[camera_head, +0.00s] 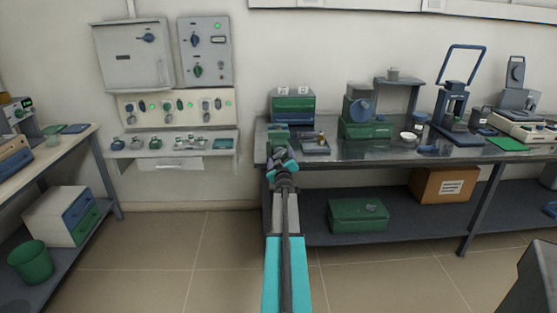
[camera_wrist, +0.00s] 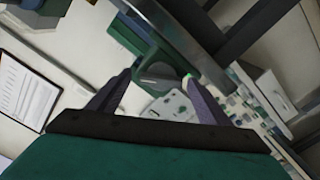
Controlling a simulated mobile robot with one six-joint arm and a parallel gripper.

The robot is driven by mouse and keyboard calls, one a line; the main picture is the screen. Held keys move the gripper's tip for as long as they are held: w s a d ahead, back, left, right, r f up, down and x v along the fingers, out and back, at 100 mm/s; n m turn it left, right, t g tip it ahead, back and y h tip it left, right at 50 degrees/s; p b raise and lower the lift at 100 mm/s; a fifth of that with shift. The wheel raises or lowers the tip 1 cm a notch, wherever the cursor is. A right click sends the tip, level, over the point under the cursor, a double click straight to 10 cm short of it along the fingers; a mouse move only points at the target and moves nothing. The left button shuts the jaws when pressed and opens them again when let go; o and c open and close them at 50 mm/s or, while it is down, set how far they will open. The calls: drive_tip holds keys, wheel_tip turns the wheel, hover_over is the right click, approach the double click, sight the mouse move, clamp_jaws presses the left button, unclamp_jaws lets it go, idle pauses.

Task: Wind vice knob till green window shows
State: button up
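My arm reaches out to the left end of the dark-topped bench. My gripper (camera_head: 283,161) is at the bench's front left edge in the head view. In the wrist view my gripper (camera_wrist: 159,77) has its two fingers apart, with nothing clearly held. A small green block (camera_head: 278,132) sits on the bench just behind my gripper in the head view. I cannot make out a green window for certain.
A small grey plate with a brass part (camera_head: 317,146) lies right of my gripper. A green and blue box stack (camera_head: 293,107) stands behind. A green machine (camera_head: 362,120) is further right. A wall shelf (camera_head: 165,150) holds small items at left. Floor before the bench is clear.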

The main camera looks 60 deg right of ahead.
drive_tip(key=shift+a, duration=0.2)
drive_tip(key=v, duration=1.3)
drive_tip(key=shift+s+a+b, duration=0.2)
drive_tip(key=shift+b, duration=0.1)
idle(0.4)
drive_tip(key=shift+w+d, duration=0.1)
idle(0.4)
drive_tip(key=x, duration=0.6)
drive_tip(key=shift+w+d, duration=0.25)
drive_tip(key=shift+d, duration=0.05)
drive_tip(key=shift+s+a, duration=0.15)
idle(0.7)
drive_tip(key=shift+v, duration=3.4)
drive_tip(key=shift+p+x, duration=0.3)
drive_tip(key=shift+x, duration=6.75)
